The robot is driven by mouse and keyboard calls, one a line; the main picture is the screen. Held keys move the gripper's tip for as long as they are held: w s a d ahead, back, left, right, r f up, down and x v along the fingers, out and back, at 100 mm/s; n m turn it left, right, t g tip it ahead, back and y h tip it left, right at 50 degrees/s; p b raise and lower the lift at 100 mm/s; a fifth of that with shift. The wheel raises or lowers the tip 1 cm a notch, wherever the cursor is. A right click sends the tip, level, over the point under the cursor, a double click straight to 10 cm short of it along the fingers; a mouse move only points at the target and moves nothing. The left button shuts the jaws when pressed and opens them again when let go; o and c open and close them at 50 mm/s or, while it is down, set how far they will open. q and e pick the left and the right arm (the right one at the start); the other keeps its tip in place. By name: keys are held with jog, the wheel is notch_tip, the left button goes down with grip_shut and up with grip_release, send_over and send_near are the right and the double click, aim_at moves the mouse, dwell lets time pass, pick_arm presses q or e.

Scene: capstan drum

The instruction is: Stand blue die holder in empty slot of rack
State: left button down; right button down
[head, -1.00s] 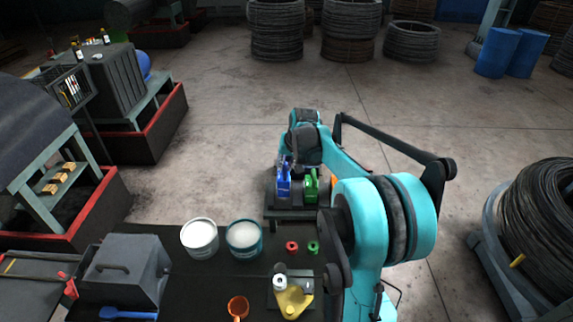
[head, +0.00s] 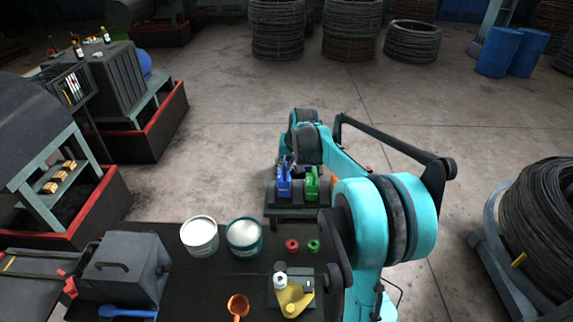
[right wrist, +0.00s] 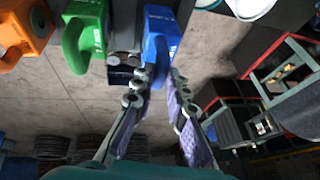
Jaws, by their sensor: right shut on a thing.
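The blue die holder (head: 284,184) stands about upright at the left end of the rack (head: 292,211), beside the green die holder (head: 311,185). My right gripper (right wrist: 160,84) is shut on the blue die holder (right wrist: 160,38), one finger on each side of its handle part. In the wrist view the green holder (right wrist: 88,32) and an orange holder (right wrist: 24,32) stand to the left of it. The arm mostly hides the orange holder in the head view. I cannot tell whether the blue holder's base touches the rack. My left gripper is out of view.
On the dark table in front are a white tub (head: 199,237), a teal tub (head: 244,238), a red ring (head: 292,246), a green ring (head: 313,246) and a yellow tool (head: 293,299). A grey box (head: 122,268) stands at the left. Open floor lies beyond the rack.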

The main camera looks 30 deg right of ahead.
jog(key=shift+f+b, duration=0.65)
jog(key=shift+f, duration=0.2)
jog(key=c, duration=1.4)
grip_release()
jog(key=shift+s, duration=0.1)
jog(key=shift+c, duration=0.2)
jog(key=o, duration=0.5)
jog(key=shift+r+p, duration=1.85)
jog(key=shift+r, duration=1.2)
jog(key=shift+f, duration=0.1)
